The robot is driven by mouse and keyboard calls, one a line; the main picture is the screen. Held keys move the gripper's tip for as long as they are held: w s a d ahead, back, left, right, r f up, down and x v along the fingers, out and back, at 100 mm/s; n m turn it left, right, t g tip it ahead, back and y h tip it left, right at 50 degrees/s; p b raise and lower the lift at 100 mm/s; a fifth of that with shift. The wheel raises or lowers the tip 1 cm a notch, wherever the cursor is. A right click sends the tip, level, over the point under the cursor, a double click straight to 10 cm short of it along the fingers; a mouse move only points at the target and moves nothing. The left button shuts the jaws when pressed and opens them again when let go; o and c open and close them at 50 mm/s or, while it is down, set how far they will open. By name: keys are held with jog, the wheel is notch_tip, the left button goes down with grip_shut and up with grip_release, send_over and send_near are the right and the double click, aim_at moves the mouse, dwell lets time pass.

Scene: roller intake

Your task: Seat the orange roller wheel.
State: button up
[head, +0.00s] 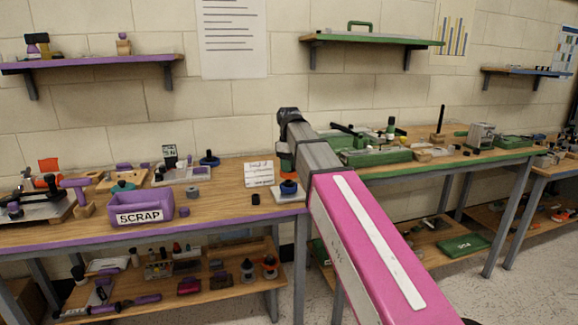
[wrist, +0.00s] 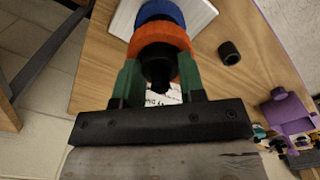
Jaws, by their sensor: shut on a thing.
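The orange roller wheel (wrist: 160,36) has a black hub and sits between the green fingers of my gripper (wrist: 158,66) in the wrist view. My gripper is shut on it. In the head view the orange wheel (head: 287,165) shows at the left side of my arm, which hides most of my gripper. A blue wheel (wrist: 161,12) lies just beyond the orange one in the wrist view, on a white plate (wrist: 198,14). The head view shows the blue wheel (head: 288,187) below the orange. I cannot tell whether the wheels touch.
A small black cylinder (wrist: 229,53) stands on the wooden bench beside the plate. A white card (head: 258,174) stands behind. The purple SCRAP bin (head: 138,210) is farther left. The bench's right end is close to the plate; a green-edged bench (head: 450,165) lies beyond.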

jog(key=shift+f, duration=1.2)
jog(key=o, duration=0.7)
jog(key=shift+o, duration=0.2)
jog(key=shift+r, duration=0.1)
jog(key=shift+r, duration=1.45)
jog(key=o, duration=0.6)
jog(key=shift+c, duration=0.2)
